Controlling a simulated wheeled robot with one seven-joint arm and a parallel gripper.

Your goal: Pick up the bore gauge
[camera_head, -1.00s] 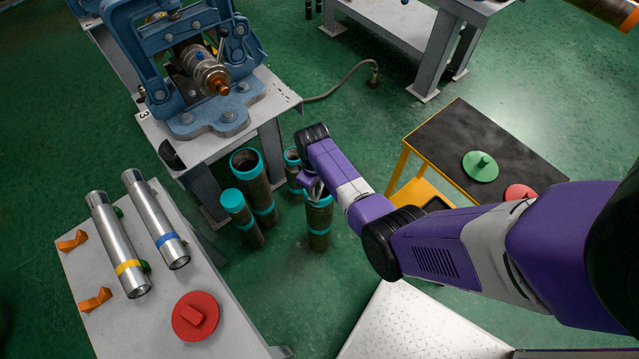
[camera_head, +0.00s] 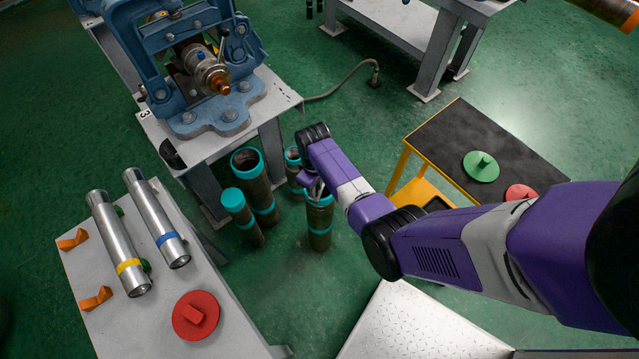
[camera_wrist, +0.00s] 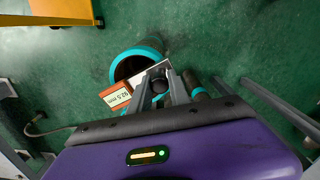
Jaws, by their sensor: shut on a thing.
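The bore gauge (camera_wrist: 116,97) shows in the wrist view as an orange-edged plate with a white label reading "92.5 mm", a pale plate part and a dark round knob (camera_wrist: 158,83). My gripper (camera_wrist: 161,80) is shut on it at the knob. The gauge overlaps the mouth of a dark pipe with a teal collar (camera_wrist: 122,66); I cannot tell how far it is above the pipe. In the head view my gripper (camera_head: 314,188) points down over this upright pipe (camera_head: 319,222), and the gauge is mostly hidden there.
Several teal-collared pipes (camera_head: 240,215) stand close by on the green floor. A blue pipe vise (camera_head: 215,100) is on a bench behind them. A table (camera_head: 240,335) at left holds two steel tubes and a red disc (camera_head: 196,315). A black-topped cart (camera_head: 440,140) stands at right.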

